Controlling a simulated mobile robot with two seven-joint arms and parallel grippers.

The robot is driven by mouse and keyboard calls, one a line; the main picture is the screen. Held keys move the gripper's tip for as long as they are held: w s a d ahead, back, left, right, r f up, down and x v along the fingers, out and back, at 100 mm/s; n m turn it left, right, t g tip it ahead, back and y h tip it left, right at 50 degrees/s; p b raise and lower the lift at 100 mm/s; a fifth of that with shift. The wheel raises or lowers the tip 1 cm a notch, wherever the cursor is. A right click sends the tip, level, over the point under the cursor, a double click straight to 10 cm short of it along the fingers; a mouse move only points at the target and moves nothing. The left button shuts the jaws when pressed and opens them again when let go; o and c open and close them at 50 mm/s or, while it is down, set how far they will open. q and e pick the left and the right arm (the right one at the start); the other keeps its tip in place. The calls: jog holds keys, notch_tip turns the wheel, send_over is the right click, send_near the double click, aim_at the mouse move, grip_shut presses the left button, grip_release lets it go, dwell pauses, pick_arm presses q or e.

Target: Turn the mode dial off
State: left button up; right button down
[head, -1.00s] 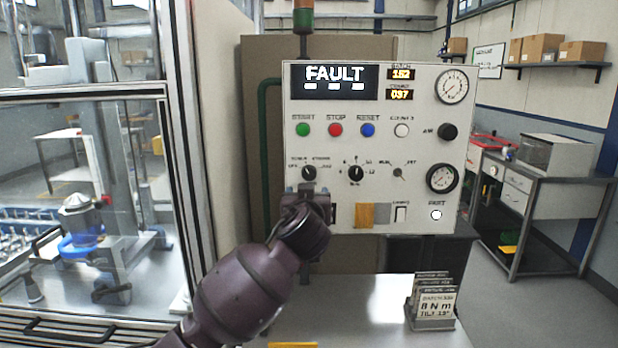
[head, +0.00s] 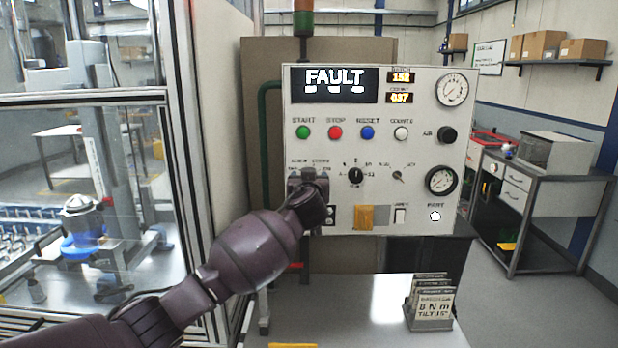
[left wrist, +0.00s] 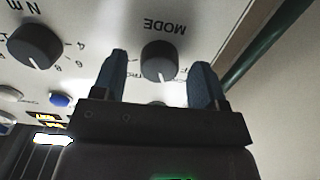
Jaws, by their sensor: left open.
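The mode dial (left wrist: 159,58) is a round black knob on the light control panel (head: 420,120), under the upside-down word MODE in the left wrist view. A pale mark shows on its lower edge in that view. My left gripper (left wrist: 160,67) is open, with one blue-grey finger on each side of the dial; I cannot tell whether they touch it. In the head view my left gripper (head: 308,178) is at the panel's lower left and hides the dial. My right gripper is not in view.
A second black dial (head: 356,176) sits to the right of the mode dial. Green (head: 303,132), red (head: 335,132) and blue (head: 367,132) buttons are above. The display (head: 334,82) reads FAULT. A card holder (head: 430,318) stands on the table below.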

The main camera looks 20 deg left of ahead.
pick_arm(q)
jog(key=shift+w+a, duration=0.1)
jog(key=shift+w, duration=0.2)
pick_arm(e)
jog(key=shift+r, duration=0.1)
pick_arm(q)
jog(key=c, duration=0.9)
jog(key=n+b, duration=0.8)
jog(key=n, duration=0.1)
jog(key=shift+f+b, duration=0.1)
jog(key=shift+b, duration=0.25)
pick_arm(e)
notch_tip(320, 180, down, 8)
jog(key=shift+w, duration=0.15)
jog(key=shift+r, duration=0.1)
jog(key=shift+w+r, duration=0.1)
